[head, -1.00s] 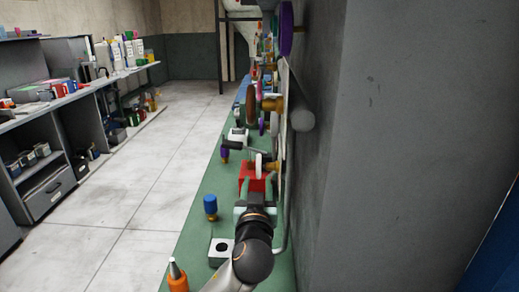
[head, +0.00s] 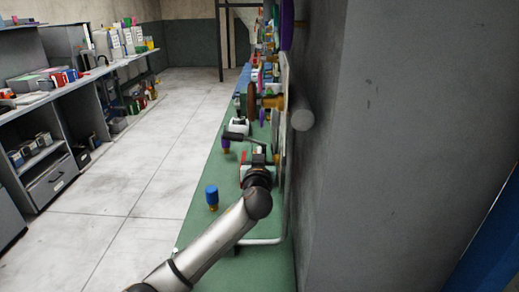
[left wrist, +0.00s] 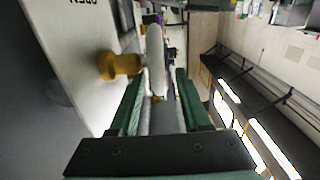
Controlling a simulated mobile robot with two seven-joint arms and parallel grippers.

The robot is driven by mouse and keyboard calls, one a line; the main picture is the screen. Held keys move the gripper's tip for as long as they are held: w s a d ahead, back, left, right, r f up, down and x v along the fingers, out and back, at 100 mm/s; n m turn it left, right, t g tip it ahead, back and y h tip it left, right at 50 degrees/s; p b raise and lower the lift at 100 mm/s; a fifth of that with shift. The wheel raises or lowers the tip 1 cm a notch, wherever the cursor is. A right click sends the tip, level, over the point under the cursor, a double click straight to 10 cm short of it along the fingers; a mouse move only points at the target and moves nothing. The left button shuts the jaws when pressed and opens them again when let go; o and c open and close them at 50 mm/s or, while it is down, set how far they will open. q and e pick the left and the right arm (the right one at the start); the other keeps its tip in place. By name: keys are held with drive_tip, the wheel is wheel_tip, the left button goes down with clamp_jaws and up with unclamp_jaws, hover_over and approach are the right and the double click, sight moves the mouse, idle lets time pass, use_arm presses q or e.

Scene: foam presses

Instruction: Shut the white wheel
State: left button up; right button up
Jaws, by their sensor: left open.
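The white wheel (left wrist: 156,60) shows nearly edge-on in the left wrist view, beside a brass stem (left wrist: 121,66) that comes from a pale panel (left wrist: 85,28). My left gripper (left wrist: 158,85) has its two green fingers apart, one on each side of the wheel's near part. I cannot tell whether either finger touches it. In the head view my left gripper (head: 259,156) is at the wall side of the green bench (head: 195,238), and it and the wrist hide the white wheel. My right gripper is not in view.
A red block (head: 244,173) sits just beside my left gripper. A blue-topped post (head: 212,196) and a purple-topped fitting (head: 226,145) stand on the bench to its left. A brown wheel (head: 251,102) sticks out from the wall farther along. The floor at left is clear.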

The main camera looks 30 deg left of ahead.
use_arm(q)
drive_tip(key=shift+w, duration=0.1)
clamp_jaws()
idle(0.4)
